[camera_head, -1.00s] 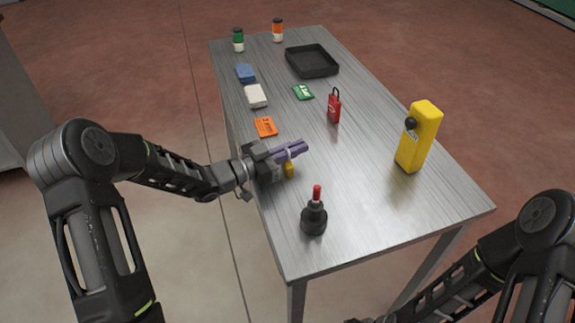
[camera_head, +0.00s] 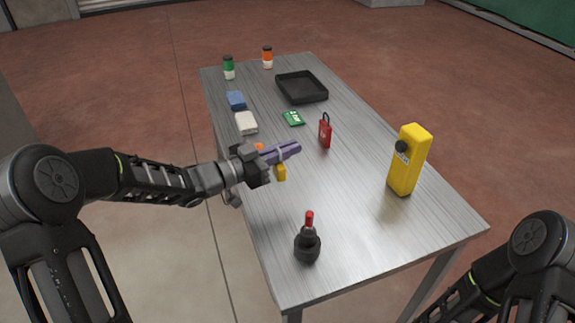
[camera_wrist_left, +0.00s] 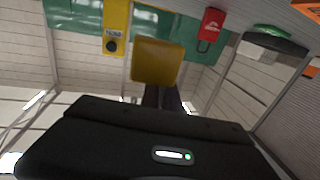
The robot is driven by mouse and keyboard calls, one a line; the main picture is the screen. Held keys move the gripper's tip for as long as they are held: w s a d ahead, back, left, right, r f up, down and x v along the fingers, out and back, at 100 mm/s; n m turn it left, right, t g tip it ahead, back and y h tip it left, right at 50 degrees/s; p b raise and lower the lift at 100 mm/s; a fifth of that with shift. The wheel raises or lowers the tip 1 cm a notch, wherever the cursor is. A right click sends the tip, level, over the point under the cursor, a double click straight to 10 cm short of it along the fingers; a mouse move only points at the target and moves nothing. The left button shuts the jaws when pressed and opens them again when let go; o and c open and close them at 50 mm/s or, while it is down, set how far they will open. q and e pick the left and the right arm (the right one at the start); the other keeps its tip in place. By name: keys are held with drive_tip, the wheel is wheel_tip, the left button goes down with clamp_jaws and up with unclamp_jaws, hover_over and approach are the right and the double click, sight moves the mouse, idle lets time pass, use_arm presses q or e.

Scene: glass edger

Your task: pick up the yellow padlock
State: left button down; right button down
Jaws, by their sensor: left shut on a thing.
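A green card (camera_head: 293,118), black tray (camera_head: 302,87), and blue and white blocks lie farther back. The front right is clear.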

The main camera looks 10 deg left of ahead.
use_arm(q)
wheel_tip(320, 180, up, 2)
idle(1.6)
